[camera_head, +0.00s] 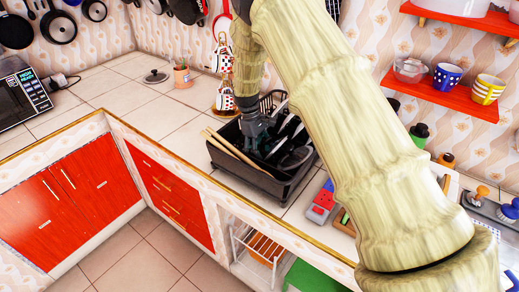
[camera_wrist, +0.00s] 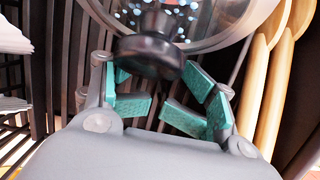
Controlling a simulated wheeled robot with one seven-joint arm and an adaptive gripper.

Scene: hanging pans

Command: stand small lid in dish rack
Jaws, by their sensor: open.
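A glass lid with a metal rim (camera_wrist: 215,38) and a black knob (camera_wrist: 150,55) fills the top of the wrist view. It appears to stand inside the black dish rack (camera_head: 245,177), whose dark slats also show in the wrist view (camera_wrist: 62,65). My gripper (camera_wrist: 162,92) is open, with its teal pads spread on either side just below the knob. Whether a pad touches the knob I cannot tell. In the head view my gripper (camera_head: 258,143) is down in the rack, partly hiding the contents. Another lid with a dark knob (camera_head: 155,77) lies on the counter at the back.
Wooden utensils (camera_head: 228,148) lie along the rack's left side, close to my gripper in the wrist view (camera_wrist: 262,80). White plates (camera_wrist: 12,108) stand on the other side. A terracotta pot (camera_head: 182,77) is behind. The tiled counter (camera_head: 125,103) left of the rack is clear.

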